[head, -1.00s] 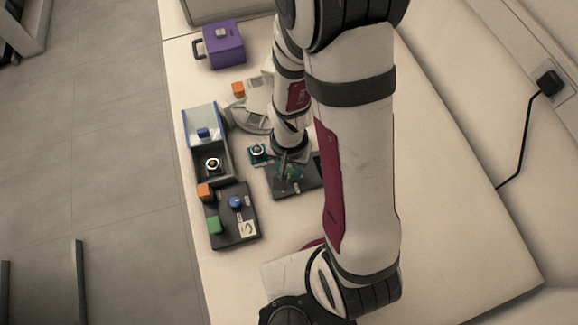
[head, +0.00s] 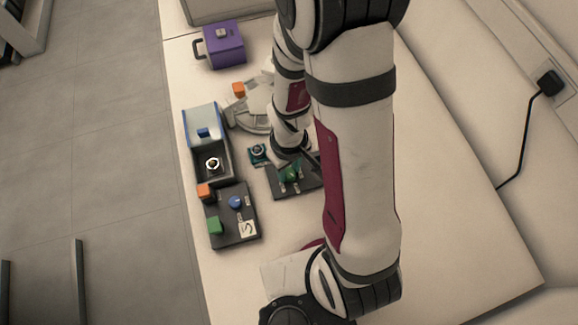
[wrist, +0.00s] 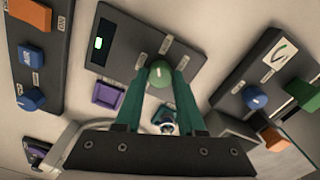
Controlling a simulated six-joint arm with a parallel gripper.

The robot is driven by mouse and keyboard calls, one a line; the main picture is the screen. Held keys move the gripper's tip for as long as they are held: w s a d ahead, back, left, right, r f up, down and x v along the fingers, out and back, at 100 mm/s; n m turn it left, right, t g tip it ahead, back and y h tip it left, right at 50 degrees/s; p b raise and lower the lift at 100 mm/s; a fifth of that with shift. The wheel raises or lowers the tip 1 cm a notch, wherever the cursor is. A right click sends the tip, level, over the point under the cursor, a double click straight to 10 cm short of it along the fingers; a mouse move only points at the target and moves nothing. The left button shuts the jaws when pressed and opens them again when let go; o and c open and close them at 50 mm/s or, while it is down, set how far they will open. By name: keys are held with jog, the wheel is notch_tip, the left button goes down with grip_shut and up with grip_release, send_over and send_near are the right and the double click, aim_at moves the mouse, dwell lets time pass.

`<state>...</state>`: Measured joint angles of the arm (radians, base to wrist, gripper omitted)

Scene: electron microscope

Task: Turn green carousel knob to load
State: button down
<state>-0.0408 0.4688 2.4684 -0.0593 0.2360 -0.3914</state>
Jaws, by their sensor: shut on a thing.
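The green carousel knob (wrist: 160,73) sits on a dark control panel (wrist: 125,42) in the wrist view. A small white mark on its top points roughly toward the panel's far edge. Small pale labels stand around it, too small to read. My gripper (wrist: 160,78) has its green fingers on either side of the knob and is shut on it. In the head view the green knob (head: 291,176) shows on its dark panel (head: 287,192). My wrist is just above it and partly hides the panel.
A second panel holds a blue knob (head: 235,202), a green block (head: 215,225) and an orange block (head: 204,190). An open tray (head: 225,172) stands behind it. A teal holder (head: 257,153) sits close beside my wrist. A purple box (head: 223,46) stands farther back.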

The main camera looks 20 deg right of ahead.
aim_at(289, 173)
jog(key=n, duration=0.5)
jog(key=shift+n, duration=0.3)
jog(key=n, duration=0.4)
jog(key=shift+n, duration=0.4)
jog(key=c, duration=0.5)
grip_release()
notch_tip(289, 173, up, 16)
jog(key=shift+f, duration=0.1)
